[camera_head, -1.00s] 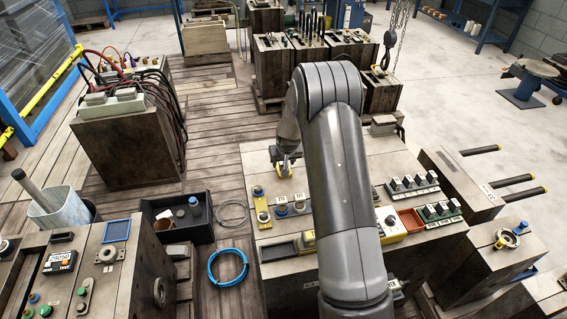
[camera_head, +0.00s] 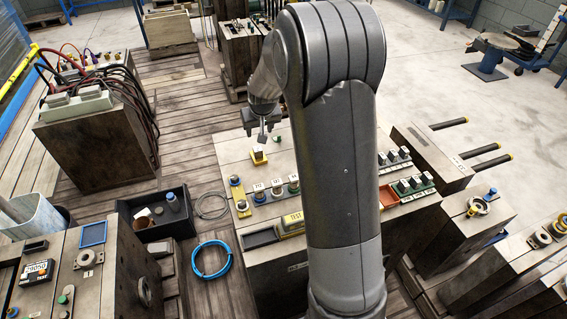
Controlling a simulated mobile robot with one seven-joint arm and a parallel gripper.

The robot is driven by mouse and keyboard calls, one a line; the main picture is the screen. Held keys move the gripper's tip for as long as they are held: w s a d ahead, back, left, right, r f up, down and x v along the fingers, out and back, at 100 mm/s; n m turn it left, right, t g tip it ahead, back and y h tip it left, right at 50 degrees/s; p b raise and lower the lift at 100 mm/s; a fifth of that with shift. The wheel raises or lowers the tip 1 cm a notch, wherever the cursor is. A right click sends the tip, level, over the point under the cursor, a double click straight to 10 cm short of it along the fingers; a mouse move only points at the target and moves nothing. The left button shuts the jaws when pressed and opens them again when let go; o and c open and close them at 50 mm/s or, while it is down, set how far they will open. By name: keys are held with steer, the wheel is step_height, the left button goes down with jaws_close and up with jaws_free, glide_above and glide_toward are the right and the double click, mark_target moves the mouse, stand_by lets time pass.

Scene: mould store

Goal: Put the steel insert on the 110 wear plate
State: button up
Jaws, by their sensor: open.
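My gripper (camera_head: 262,138) is in the upper middle, its jaws apart and empty, just above a small yellow base (camera_head: 258,161). A pale grey block (camera_head: 258,151), which looks like the steel insert, sits on that base. The base stands on the far left part of the wooden-topped bench (camera_head: 232,152). Small labelled plates (camera_head: 276,188) with round pieces stand in a row nearer to me. Their labels are too small to read surely, so I cannot tell which is the 110 wear plate. My arm hides the middle of the bench.
A long yellow plate (camera_head: 239,198) with round pieces lies left of the row. A dark tray (camera_head: 261,237) and a yellow TEST box (camera_head: 292,222) are at the front. Dark blocks on green bases (camera_head: 413,187) stand right.

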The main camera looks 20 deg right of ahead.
steer(key=s+a+r, duration=0.2)
steer(key=s+r, duration=1.2)
steer(key=s, duration=0.2)
steer(key=s+r+t, duration=0.1)
steer(key=s+r, duration=0.2)
steer(key=s, duration=1.7)
steer(key=shift+s+a+r, duration=0.15)
steer(key=shift+s+a, duration=0.05)
steer(key=shift+a, duration=0.05)
